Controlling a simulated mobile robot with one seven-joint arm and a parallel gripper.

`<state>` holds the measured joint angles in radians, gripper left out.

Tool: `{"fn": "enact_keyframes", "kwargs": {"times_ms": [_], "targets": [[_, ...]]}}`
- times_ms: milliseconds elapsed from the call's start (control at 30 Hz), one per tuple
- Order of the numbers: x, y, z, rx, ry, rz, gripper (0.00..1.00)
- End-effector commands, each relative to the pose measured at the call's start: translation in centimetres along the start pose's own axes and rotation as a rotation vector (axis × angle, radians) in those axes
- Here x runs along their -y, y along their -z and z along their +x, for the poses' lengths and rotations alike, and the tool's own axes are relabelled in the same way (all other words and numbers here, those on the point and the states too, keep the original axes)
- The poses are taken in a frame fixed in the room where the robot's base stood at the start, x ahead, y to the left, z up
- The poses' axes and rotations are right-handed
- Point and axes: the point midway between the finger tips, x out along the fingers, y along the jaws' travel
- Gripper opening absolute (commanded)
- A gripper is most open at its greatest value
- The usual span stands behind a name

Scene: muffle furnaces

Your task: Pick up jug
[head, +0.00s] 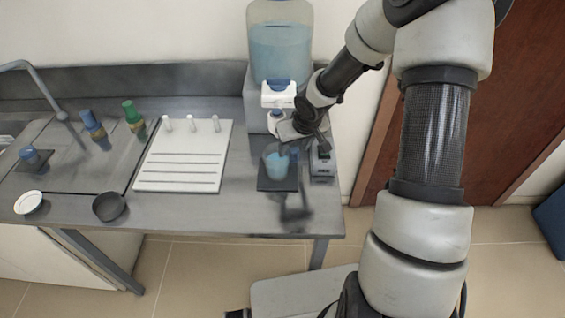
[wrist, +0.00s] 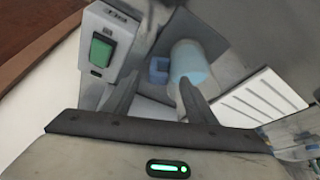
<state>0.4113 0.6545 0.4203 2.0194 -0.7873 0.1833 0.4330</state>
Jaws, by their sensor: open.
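The jug (head: 276,167) is a clear vessel with light blue contents, upright on a dark square pad (head: 278,184) near the right end of the bench. In the wrist view the jug (wrist: 190,62) shows as a pale blue cylinder, with a darker blue handle (wrist: 158,72) on its left side. My gripper (head: 293,146) is above and behind the jug in the head view, partly overlapping it. In the wrist view my gripper (wrist: 160,88) is open, its fingers pointing toward the handle and jug. Nothing is seen held; I cannot tell whether a finger touches the jug.
A large water dispenser (head: 280,50) is behind. A white rack (head: 180,180), two capped bottles (head: 93,125), (head: 133,115) and two small bowls (head: 28,202), (head: 109,206) are to the left.

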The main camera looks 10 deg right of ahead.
Motion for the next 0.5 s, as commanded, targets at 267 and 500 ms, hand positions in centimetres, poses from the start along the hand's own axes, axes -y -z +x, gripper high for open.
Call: {"fn": "enact_keyframes", "kwargs": {"times_ms": [267, 500], "targets": [[-0.01, 0.01, 0.25, 0.000, 0.000, 0.001, 0.49], [-0.01, 0.00, 0.24, 0.000, 0.000, 0.001, 0.09]]}}
